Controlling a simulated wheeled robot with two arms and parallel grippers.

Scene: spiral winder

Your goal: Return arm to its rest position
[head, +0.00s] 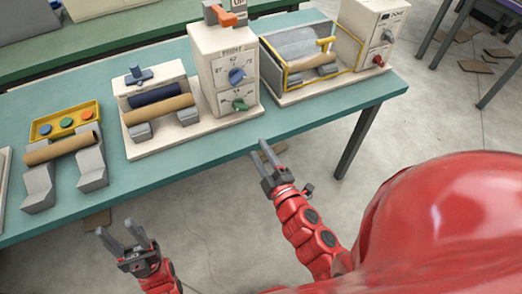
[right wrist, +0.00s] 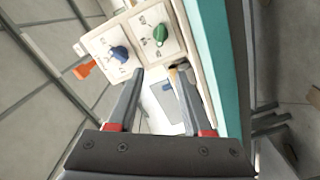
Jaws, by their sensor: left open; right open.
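My right gripper (head: 265,157) is open and empty at the front edge of the teal table (head: 215,160), below the winder machine in the head view. In the right wrist view, the jaws of this gripper (right wrist: 161,76) are apart with nothing held between them. The machine's control box (head: 222,72), with a blue knob (head: 237,76) and a green knob (head: 240,104), lies beyond the fingertips. My left gripper (head: 122,238) is open and empty, in front of the table at the lower left of the head view.
A table leg (head: 356,142) stands at the right.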

